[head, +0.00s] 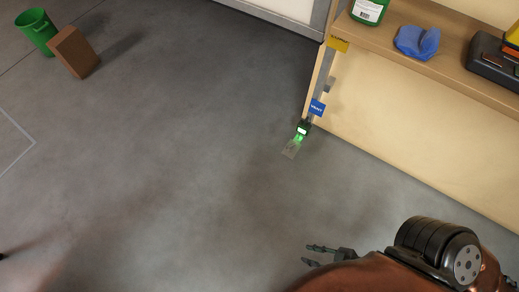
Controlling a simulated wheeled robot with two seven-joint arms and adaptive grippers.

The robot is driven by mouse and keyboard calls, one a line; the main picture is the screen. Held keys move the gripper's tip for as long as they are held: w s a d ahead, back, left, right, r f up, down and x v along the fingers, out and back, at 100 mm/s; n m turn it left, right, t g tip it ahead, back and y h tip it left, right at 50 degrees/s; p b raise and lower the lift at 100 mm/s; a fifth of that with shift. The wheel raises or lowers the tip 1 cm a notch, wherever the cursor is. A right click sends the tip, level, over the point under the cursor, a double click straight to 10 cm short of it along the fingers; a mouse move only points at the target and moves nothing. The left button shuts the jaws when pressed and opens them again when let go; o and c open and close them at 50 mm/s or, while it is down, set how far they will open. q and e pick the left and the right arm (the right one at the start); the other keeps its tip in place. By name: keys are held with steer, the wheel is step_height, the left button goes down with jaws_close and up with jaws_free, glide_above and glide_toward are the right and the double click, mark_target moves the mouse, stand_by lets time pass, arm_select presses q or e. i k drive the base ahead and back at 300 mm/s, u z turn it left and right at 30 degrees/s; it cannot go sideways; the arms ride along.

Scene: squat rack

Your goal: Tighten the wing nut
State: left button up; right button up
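No wing nut can be made out in the head view. My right gripper (312,256) is at the lower right, low over the grey floor. Its two dark fingers point left with a gap between them, and nothing shows between them. My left gripper is not in view.
A wooden shelf unit (450,75) stands at the upper right, holding a green bottle (368,10), a blue cloth (417,41) and a dark case (494,58). A small green-lit device (303,128) is at its corner. A green bin (36,30) and brown box (74,52) stand upper left. The middle floor is clear.

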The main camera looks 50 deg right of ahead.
mark_target(290, 147)
steer(key=u, duration=1.1)
steer(key=i, duration=1.1)
steer(key=z, duration=2.25)
